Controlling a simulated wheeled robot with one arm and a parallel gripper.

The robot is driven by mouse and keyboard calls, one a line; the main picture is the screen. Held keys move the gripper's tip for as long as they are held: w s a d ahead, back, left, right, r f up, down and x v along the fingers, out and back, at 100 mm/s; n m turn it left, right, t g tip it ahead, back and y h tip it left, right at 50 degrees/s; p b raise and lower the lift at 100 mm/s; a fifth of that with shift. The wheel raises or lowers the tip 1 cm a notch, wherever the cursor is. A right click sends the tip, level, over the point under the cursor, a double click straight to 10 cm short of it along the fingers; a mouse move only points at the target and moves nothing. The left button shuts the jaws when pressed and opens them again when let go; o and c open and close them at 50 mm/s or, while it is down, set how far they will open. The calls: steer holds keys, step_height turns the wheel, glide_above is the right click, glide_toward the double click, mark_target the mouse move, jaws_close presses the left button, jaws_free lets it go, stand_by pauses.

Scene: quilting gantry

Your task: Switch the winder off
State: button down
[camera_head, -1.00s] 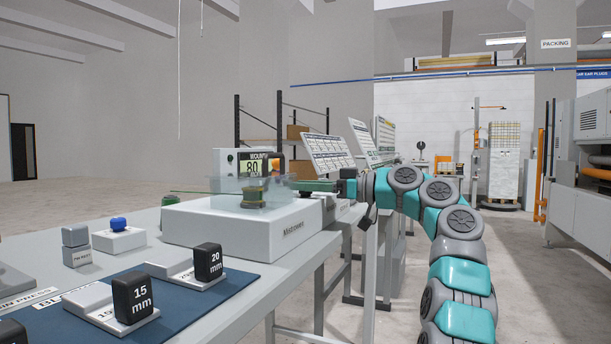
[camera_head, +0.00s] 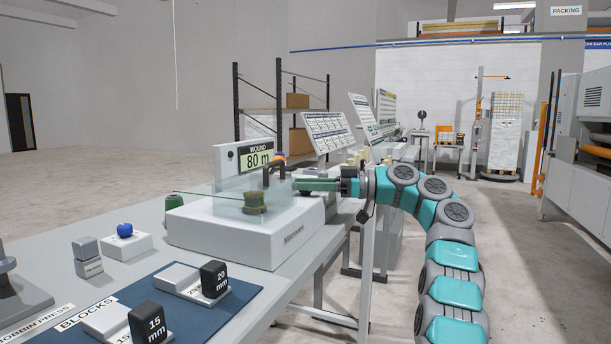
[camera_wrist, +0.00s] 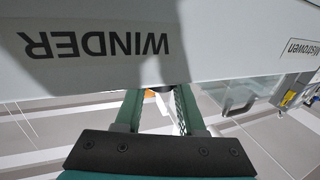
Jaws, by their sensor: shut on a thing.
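The winder (camera_head: 245,238) is a white box on the bench, with a "WOUND 80 m" display (camera_head: 258,160) standing at its back. A clear guard (camera_head: 225,192) spreads over a green-brown bobbin (camera_head: 254,203) on its top. My gripper (camera_head: 300,186) reaches in from the right at the winder's right end. In the wrist view, the "WINDER" lettering (camera_wrist: 97,43) is upside down on the pale casing. My green fingers (camera_wrist: 157,95) close on a small dark part (camera_wrist: 150,86) at the casing's edge. It is mostly hidden, so its position cannot be read.
A blue-topped button box (camera_head: 125,238) and a blue mat with a 15 mm block (camera_head: 147,324) and a 20 mm block (camera_head: 213,279) lie nearer on the bench. Sign boards (camera_head: 328,133) stand behind the winder. The floor right of my arm is open.

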steer(key=shift+n+g+p, duration=0.4)
steer(key=shift+g+p, duration=0.3)
steer(key=shift+p, duration=0.25)
steer(key=c, duration=0.5)
jaws_free()
